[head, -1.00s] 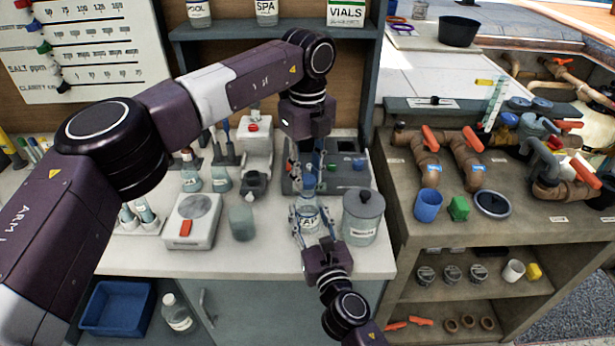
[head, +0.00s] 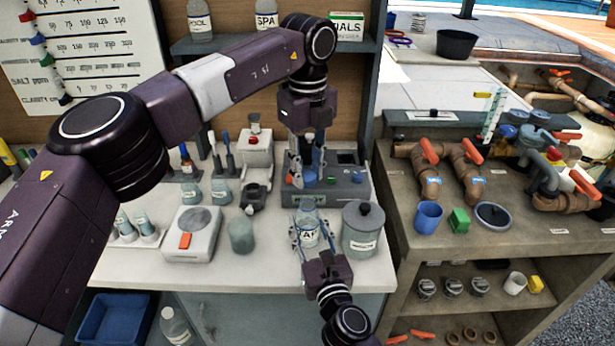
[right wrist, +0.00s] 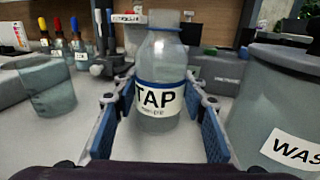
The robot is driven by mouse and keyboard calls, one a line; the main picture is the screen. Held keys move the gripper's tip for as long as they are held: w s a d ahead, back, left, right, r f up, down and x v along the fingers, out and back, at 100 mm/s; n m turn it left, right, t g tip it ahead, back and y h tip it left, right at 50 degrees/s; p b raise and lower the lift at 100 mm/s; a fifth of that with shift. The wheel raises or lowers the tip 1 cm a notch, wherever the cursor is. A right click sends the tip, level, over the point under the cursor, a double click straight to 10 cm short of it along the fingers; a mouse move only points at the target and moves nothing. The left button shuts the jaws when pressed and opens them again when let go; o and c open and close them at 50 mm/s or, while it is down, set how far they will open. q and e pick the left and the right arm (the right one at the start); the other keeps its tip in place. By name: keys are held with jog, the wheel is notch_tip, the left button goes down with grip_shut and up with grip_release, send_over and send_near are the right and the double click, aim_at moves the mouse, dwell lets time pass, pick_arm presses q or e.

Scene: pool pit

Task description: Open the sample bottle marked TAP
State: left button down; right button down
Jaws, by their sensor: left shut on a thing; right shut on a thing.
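The clear sample bottle (head: 308,219) stands upright on the white counter. Its TAP label reads fully in the right wrist view (right wrist: 160,100), where its neck rises bare at the top edge. My right gripper (head: 311,236) is shut on the bottle, one finger on each side. My left gripper (head: 308,180) points down above and a little behind the bottle, apart from it. It is shut on a small blue cap (head: 310,178), partly hidden between the fingers. The bottle's mouth shows no cap on it.
A lidded grey WASTE jar (head: 361,232) stands close to the right of the bottle. A cloudy beaker (head: 241,236) and a white scale (head: 192,233) are to the left. A grey device (head: 347,190) stands behind. The counter's front strip is clear.

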jog(key=c, duration=1.1)
grip_release()
jog(key=shift+c, duration=0.2)
